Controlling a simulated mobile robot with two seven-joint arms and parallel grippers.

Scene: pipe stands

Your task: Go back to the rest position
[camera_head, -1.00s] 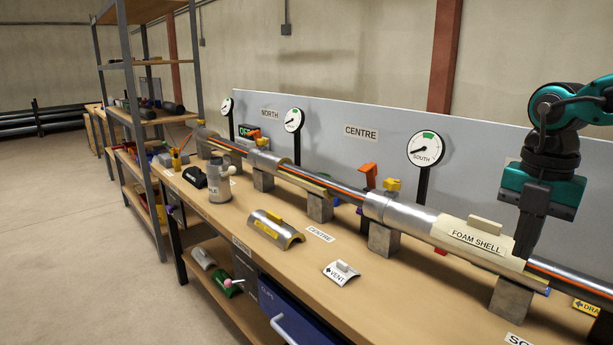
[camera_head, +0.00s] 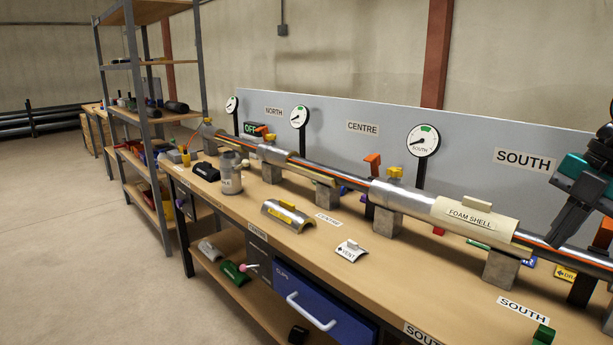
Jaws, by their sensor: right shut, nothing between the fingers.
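My right gripper (camera_head: 568,225) is at the right edge of the head view, with dark fingers and a teal body. It is shut and empty, tilted down to the left, in front of the pipe's right part in this view. The foam shell (camera_head: 470,221), cream and labelled, sits on the pipe to its left, apart from the fingers. The long pipe (camera_head: 335,178) with an orange stripe rests on grey stand blocks (camera_head: 387,222). My left gripper is not in view.
The workbench (camera_head: 300,245) carries a metal half shell (camera_head: 286,214), a small VENT piece (camera_head: 350,250) and a grey canister (camera_head: 231,172). Gauges (camera_head: 423,140) stand behind the pipe. A blue drawer (camera_head: 309,305) is under the bench. A tall shelf (camera_head: 135,120) stands at left; the floor there is clear.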

